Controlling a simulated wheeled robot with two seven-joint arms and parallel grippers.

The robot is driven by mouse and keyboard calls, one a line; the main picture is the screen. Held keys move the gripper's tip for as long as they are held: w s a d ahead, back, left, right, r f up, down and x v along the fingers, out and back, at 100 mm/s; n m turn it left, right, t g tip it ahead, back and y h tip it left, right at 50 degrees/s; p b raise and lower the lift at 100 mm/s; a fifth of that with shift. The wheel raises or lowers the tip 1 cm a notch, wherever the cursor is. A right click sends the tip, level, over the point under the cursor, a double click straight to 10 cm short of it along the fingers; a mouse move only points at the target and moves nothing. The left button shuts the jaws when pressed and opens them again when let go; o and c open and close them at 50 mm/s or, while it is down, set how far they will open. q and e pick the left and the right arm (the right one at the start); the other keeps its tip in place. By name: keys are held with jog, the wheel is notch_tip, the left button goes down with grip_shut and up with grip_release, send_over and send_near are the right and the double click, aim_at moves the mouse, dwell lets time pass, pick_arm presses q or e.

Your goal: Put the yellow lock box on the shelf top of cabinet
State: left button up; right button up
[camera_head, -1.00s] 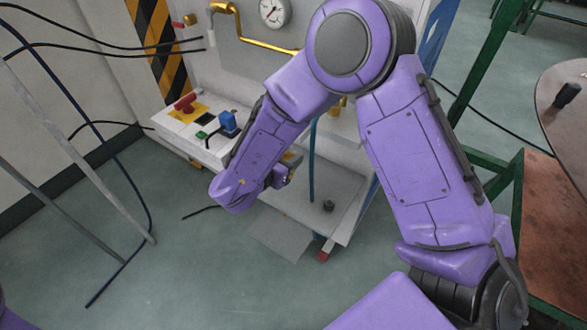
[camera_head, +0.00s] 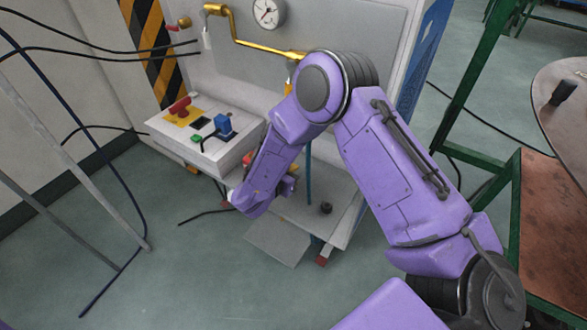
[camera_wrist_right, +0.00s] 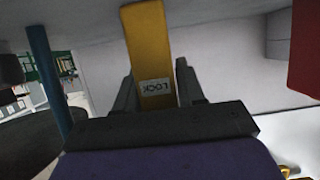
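The yellow lock box (camera_wrist_right: 150,50), with a white LOCK label, stands between the two dark fingers of my right gripper (camera_wrist_right: 155,92) in the right wrist view. The fingers sit close against both its sides. In the head view my right gripper (camera_head: 286,184) is at the cabinet's lower opening, above the bottom shelf, mostly hidden by my purple wrist; the lock box is not clearly seen there. The cabinet (camera_head: 335,75) stands at the centre, with a gauge and a yellow pipe on its panel. My left gripper is out of view.
A control box (camera_head: 205,145) with a red knob and a blue switch juts out left of my right wrist. A blue post (camera_head: 309,175) and a dark knob (camera_head: 325,208) are close right. A green frame and round table (camera_head: 565,110) stand right.

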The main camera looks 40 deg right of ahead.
jog(key=o, duration=0.3)
jog(key=shift+a+r, duration=0.1)
jog(key=shift+r, duration=0.15)
jog(key=v, duration=1.1)
jog(key=shift+a+r, duration=0.2)
jog(key=shift+a, duration=0.15)
jog(key=shift+s, duration=0.1)
